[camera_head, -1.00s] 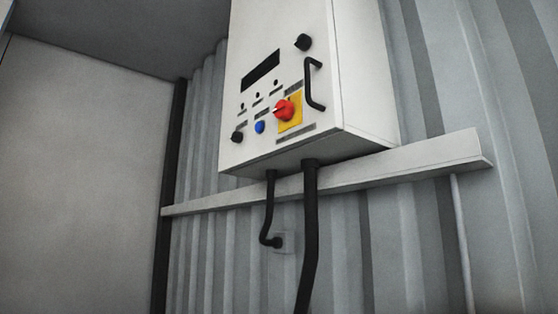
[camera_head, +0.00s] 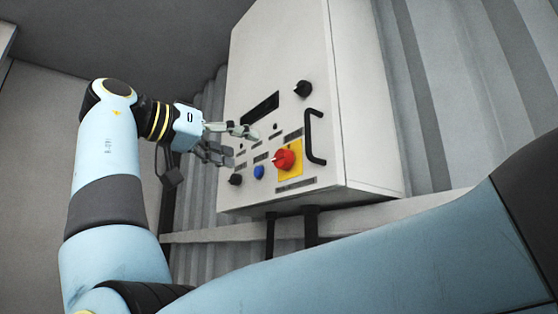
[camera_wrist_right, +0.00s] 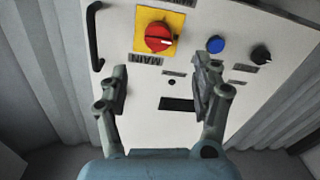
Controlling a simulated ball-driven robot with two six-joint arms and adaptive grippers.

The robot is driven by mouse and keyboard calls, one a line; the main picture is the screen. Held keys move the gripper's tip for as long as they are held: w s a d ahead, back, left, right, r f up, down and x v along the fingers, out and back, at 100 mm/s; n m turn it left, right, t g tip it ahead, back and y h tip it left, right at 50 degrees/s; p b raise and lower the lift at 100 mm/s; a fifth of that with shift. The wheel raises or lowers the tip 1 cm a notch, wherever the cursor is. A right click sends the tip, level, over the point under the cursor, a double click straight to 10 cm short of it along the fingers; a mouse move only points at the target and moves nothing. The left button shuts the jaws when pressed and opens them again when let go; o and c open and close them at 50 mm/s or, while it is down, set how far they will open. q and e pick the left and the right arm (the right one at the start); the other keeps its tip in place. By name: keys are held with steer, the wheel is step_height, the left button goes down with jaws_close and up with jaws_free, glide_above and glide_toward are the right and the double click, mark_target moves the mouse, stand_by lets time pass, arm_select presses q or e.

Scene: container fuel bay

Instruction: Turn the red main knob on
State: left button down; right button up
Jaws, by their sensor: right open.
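The red main knob (camera_head: 286,160) sits on a yellow plate (camera_head: 296,171) on the front of a white control box (camera_head: 300,60). Its white mark lies toward the left in the head view. In the right wrist view the knob (camera_wrist_right: 158,37) is upside down above a MAIN label. My right gripper (camera_head: 243,146) is open and empty, left of the knob and in front of the panel. In the wrist view its fingers (camera_wrist_right: 163,69) stand apart, with the knob beyond their tips, not touched. My left gripper is not in view.
A black handle (camera_head: 313,137) is right of the knob. A blue button (camera_head: 258,172) and black knobs (camera_head: 236,180) (camera_head: 303,89) are nearby. A dark display (camera_head: 261,107) is above. A ledge (camera_head: 385,209) runs below the box, partly hidden by my right arm.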

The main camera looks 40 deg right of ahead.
mark_target(279, 157)
steer(key=d+p, duration=0.1)
steer(key=d, duration=0.2)
steer(key=d+p, duration=0.1)
steer(key=d, duration=0.2)
steer(key=d+p, duration=0.1)
steer(key=d, duration=0.2)
steer(key=shift+s+d+r, duration=0.2)
steer(key=shift+s+d, duration=0.1)
steer(key=shift+s, duration=0.1)
steer(key=shift+d, duration=0.55)
steer(key=shift+f, duration=0.1)
steer(key=c, duration=1.2)
